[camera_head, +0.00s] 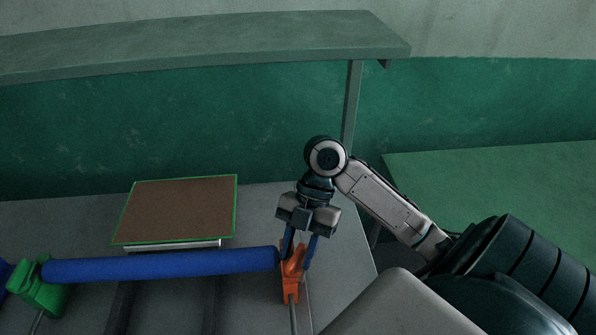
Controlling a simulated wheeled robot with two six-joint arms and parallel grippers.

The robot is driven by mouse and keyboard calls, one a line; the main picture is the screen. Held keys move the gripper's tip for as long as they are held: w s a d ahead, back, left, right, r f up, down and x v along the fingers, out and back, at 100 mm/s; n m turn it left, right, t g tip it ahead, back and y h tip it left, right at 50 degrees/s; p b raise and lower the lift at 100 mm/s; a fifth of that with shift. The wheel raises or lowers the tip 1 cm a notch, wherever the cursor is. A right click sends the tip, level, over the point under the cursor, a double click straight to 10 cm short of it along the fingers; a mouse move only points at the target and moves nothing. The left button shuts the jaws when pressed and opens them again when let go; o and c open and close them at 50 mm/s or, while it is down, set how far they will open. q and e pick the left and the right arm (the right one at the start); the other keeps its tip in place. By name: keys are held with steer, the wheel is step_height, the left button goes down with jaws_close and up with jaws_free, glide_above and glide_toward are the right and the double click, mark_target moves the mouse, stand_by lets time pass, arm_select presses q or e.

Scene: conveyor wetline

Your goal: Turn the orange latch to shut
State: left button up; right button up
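The orange latch (291,285) stands at the right end of a blue bar (165,264), near the right edge of the grey table. My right gripper (299,262) points down over the latch, with one blue finger on each side of its upper part. The fingers are apart with the latch's upper part between them; whether they press on it is hard to tell. The latch's upper part is partly hidden by the fingers.
A green bracket (40,288) holds the bar's left end. A brown panel with a green rim (178,209) lies behind the bar. A grey-green shelf (200,45) on a post (352,105) spans the back. A green surface (500,195) lies at right.

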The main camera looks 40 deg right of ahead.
steer(key=p+v, duration=0.5)
steer(key=v, duration=0.2)
stand_by(0.5)
stand_by(0.6)
